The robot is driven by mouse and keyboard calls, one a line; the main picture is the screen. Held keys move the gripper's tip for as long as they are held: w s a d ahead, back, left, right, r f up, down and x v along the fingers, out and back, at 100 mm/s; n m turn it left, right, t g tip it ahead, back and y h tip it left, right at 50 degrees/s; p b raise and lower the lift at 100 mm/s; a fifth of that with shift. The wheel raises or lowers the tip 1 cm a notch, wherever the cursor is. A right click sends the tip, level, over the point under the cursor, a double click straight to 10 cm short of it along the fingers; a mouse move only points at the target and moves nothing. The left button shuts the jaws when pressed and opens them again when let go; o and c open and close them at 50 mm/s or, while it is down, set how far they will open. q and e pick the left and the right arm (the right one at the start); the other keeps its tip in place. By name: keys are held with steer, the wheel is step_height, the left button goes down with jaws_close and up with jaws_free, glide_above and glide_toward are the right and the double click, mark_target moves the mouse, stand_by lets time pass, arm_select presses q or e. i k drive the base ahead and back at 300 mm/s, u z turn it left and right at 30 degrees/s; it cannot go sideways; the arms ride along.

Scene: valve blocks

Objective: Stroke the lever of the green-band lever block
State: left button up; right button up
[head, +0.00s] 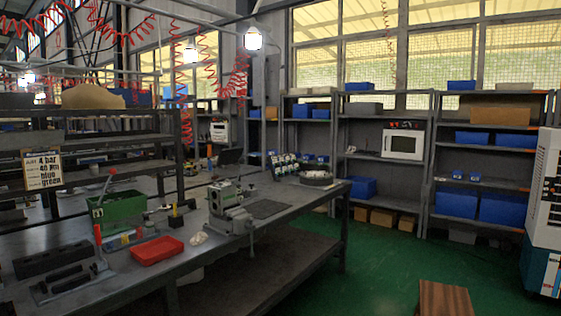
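No lever block with a green band can be made out for certain at this distance. On the long grey workbench (190,262), a thin lever with a red tip (108,176) rises at the green crate (122,207); I cannot tell what it is fixed to. In front of the crate stand a red upright piece (98,238) and small yellowish pieces (127,238). A small black and yellow piece (175,217) is to the right of the crate. Neither of my grippers is in view.
A red tray (157,251) and dark holders (55,260) lie at the bench's near left. A grey vise-like machine (230,210) stands mid-bench, with a round dark tray (318,179) farther back. A sign (42,169) hangs left. Green floor (385,270) is open at right, beside a wooden box (445,298).

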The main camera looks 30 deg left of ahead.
mark_target(241, 160)
steer(key=i, duration=1.5)
steer(key=u, duration=1.3)
steer(key=i, duration=0.95)
steer(key=u, duration=1.1)
